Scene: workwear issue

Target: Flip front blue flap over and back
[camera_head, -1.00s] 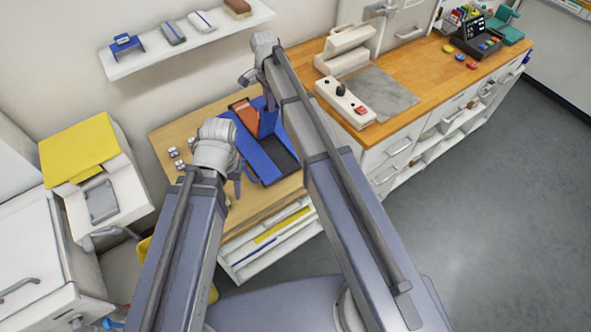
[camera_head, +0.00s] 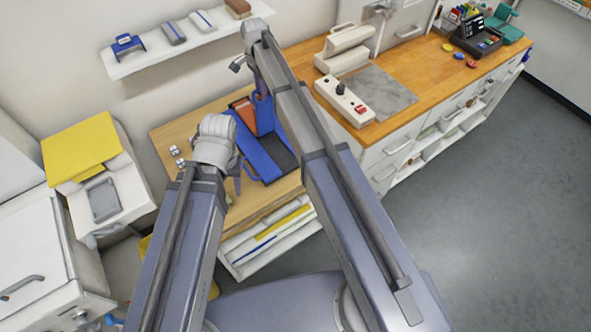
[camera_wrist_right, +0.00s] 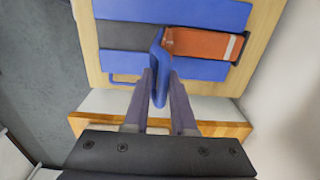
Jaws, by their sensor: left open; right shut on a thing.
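The blue holder (camera_head: 262,160) lies on the small wooden table, with a dark grey middle strip and an orange piece (camera_head: 243,108) at its far end. Its blue flap (camera_head: 265,115) stands raised near the far end, partly behind my right arm. In the right wrist view the flap (camera_wrist_right: 157,58) shows nearly edge-on, between the fingers of my right gripper (camera_wrist_right: 160,82), which is shut on it. The orange piece (camera_wrist_right: 200,45) lies to the right of the flap there. My left gripper (camera_head: 236,186) is open and empty beside the holder's near left edge, apart from it.
Small white items (camera_head: 177,157) lie on the table's left side. A control box (camera_head: 343,100) and a grey mat (camera_head: 382,92) are on the higher wooden counter to the right. A wall shelf (camera_head: 180,42) hangs above. A yellow-topped cabinet (camera_head: 80,152) stands left.

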